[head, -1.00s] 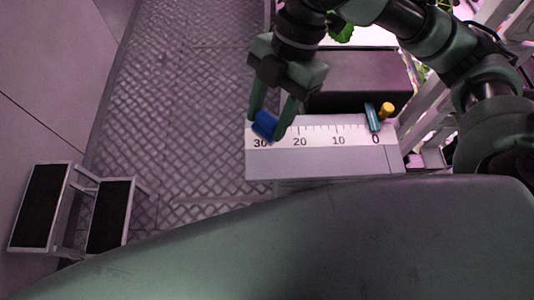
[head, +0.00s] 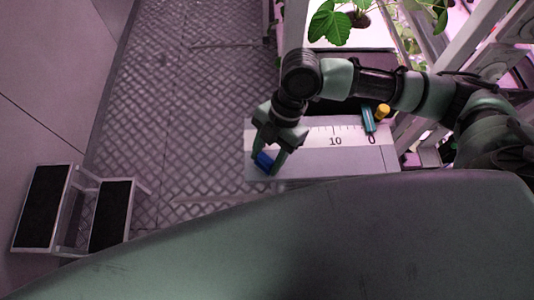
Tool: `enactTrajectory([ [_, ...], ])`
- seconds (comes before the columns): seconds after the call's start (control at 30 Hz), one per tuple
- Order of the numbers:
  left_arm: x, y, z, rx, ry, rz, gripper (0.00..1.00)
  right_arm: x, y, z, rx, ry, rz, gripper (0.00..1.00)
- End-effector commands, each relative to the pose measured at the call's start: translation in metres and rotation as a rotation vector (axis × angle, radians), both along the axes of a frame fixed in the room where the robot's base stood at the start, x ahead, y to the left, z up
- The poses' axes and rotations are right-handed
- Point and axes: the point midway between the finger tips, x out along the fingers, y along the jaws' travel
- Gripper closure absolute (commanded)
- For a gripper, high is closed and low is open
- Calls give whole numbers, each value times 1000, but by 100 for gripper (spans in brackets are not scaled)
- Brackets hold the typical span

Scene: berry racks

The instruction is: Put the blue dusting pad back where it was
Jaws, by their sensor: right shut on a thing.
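The blue dusting pad (head: 264,160) is between the fingertips of my right gripper (head: 267,158). The gripper is shut on it, at the left end of a grey ledge (head: 340,160) that carries a white printed scale. The pad is at the ledge's front left part, below the scale strip. I cannot tell whether the pad touches the ledge. My gripper and wrist hide the scale's left end. My left gripper does not show.
A teal tool (head: 368,119) and a yellow-orange piece (head: 383,111) lie at the scale's right end, by the zero. A leafy plant (head: 330,24) stands behind my arm. A two-step stool (head: 110,214) stands on the metal floor at left. The ledge's middle front is clear.

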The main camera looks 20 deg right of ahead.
Motion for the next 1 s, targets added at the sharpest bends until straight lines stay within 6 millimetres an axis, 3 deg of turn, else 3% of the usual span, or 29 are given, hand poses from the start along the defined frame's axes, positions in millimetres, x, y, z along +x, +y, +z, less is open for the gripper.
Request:
enactTrajectory([
  [0.13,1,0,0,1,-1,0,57,0,0,-1,-1,0,0,88],
  [0.17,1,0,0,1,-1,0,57,0,0,-1,-1,0,0,47],
  [0.2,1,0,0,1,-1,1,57,0,0,-1,-1,0,0,36],
  [0.23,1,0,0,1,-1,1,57,0,0,-1,-1,0,0,33],
  [0.67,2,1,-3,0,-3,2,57,3,-4,8,0,-3,-1,33],
  [1.0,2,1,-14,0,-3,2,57,16,-27,71,0,-5,-3,33],
])
